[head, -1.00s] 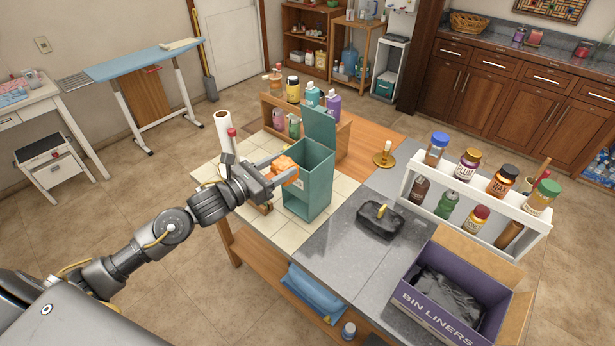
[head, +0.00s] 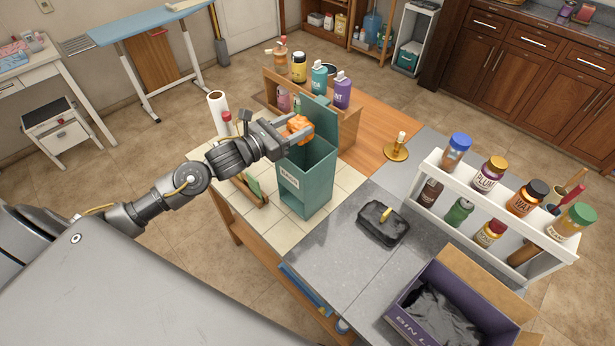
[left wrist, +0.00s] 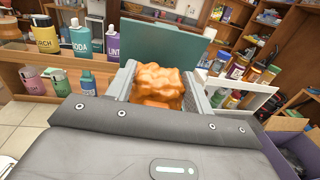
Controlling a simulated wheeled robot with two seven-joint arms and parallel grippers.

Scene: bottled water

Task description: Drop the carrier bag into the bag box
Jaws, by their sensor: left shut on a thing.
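The carrier bag (head: 297,124) is a crumpled orange bundle. My left gripper (head: 296,133) is shut on it and holds it at the top of the teal bag box (head: 307,181), by the back left of its opening. In the left wrist view the carrier bag (left wrist: 158,86) sits between the two fingers, with the box's raised teal lid (left wrist: 166,48) behind it. The box stands upright on the tiled part of the table, its label facing front. Whether the bag touches the box, I cannot tell. My right gripper is not in view.
A wooden rack (head: 345,127) with several bottles stands behind the box. A paper towel roll (head: 218,114) is at the left. A dark lidded container (head: 382,223), a brass candlestick (head: 397,147), a white bottle shelf (head: 487,213) and a purple bin-liner box (head: 405,318) are to the right.

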